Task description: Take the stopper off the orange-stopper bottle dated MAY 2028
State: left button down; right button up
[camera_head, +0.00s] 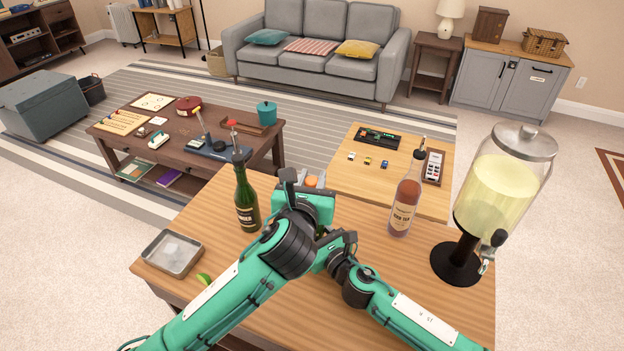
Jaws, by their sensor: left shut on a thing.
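My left gripper (312,181) is over the middle of the wooden bar top, its fingers shut around a small orange stopper (312,182). The bottle below is almost wholly hidden by my arms; a bit of dark green shows between them, and no date can be read. My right gripper (326,238) reaches in low beside the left wrist; its fingertips are hidden, so I cannot tell whether it holds the bottle. A green bottle (246,200) with a dark pourer stands left of the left gripper. A pinkish bottle (404,205) with a dark pourer stands to the right.
A metal tray with clear pieces (158,263) and a lime wedge (205,280) are at the left of the bar top (440,228). A drink dispenser (497,200) stands at its right end. Low tables (155,125) and a grey sofa (325,62) lie beyond.

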aim_at(312, 179)
pick_arm(q)
jog(key=shift+r, duration=0.2)
jog(key=shift+r, duration=0.9)
jog(key=shift+r, duration=2)
pick_arm(e)
jog(key=o, duration=1.5)
jog(key=shift+c, duration=0.2)
jog(key=shift+s+d, duration=0.1)
